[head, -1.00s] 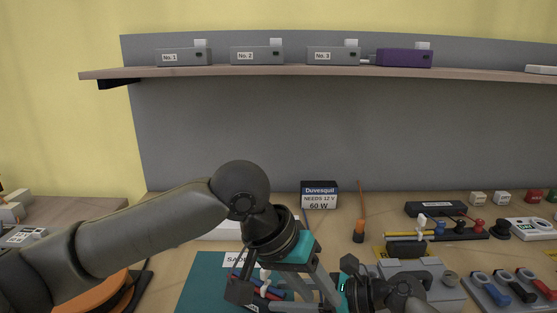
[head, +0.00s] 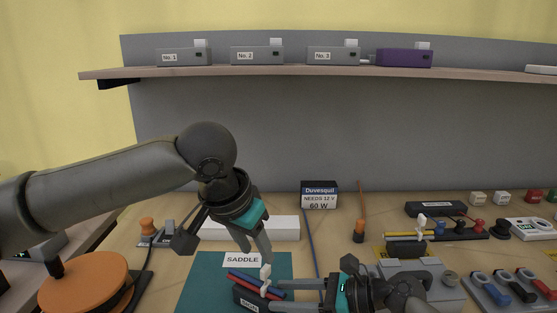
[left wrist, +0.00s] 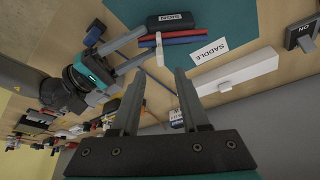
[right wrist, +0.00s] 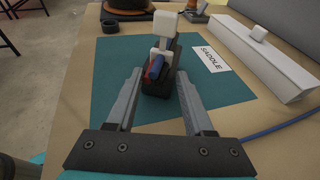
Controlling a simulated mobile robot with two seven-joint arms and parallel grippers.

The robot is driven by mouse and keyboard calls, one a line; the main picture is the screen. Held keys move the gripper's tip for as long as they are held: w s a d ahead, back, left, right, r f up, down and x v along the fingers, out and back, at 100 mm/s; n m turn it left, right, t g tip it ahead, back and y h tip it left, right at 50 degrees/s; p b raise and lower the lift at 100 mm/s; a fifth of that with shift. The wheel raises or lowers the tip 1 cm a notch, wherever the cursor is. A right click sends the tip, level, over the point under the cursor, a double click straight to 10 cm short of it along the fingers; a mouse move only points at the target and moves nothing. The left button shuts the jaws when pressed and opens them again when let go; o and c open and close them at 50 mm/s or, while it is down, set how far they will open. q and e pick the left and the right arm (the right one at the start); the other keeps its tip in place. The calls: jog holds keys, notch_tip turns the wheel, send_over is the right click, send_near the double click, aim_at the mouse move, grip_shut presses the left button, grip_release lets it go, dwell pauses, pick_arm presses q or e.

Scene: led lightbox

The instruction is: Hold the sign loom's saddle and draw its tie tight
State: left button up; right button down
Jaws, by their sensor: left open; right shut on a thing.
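The sign loom, a bundle of red and blue wires (head: 258,286), lies on a dark saddle block marked SIGN (head: 248,302) on a teal mat. A white tie (head: 265,272) stands up around the wires. My right gripper (right wrist: 158,80) is shut on the saddle, one finger on each side; the wire ends and white tie also show between its fingers. My left gripper (left wrist: 160,75) is open and empty. It hangs above the loom, and the white tie (left wrist: 159,48) shows beyond its fingertips, apart from them.
A SADDLE label (head: 242,260) lies on the mat (head: 200,285), with a white channel (head: 285,228) behind it. An orange reel (head: 85,282) stands at left. A grey device (head: 425,275) and coloured switches (head: 510,285) crowd the right. A shelf (head: 300,72) runs above.

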aim_at(265, 268)
pick_arm(q)
jog(key=shift+x, duration=3.4)
jog(key=shift+s, duration=0.1)
grip_shut()
